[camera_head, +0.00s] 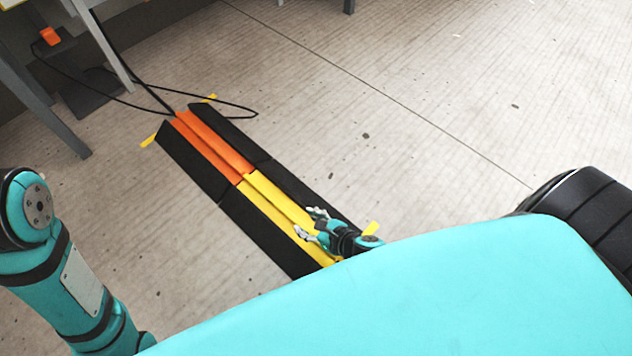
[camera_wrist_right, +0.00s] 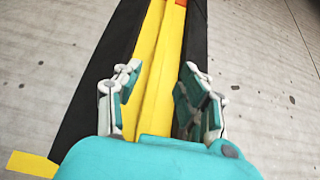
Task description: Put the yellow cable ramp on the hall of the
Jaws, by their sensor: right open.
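The yellow cable ramp (camera_head: 283,208) lies on the floor, with black sloping sides and a yellow middle strip. It is end to end with an orange-centred ramp (camera_head: 212,147), in one straight line. My right gripper (camera_head: 310,223) is over the near part of the yellow ramp. In the right wrist view the gripper (camera_wrist_right: 157,95) is open, one finger on each side of the yellow strip (camera_wrist_right: 157,75), with nothing held. I cannot tell whether the fingers touch the ramp. The ramp's near end is hidden by my body. My left gripper is out of view; only the left arm shows.
A black cable (camera_head: 150,100) runs from the orange ramp's far end to the table legs (camera_head: 45,110) at the upper left. Yellow floor marks (camera_head: 148,141) lie beside the ramps. The floor to the right (camera_head: 400,120) is clear.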

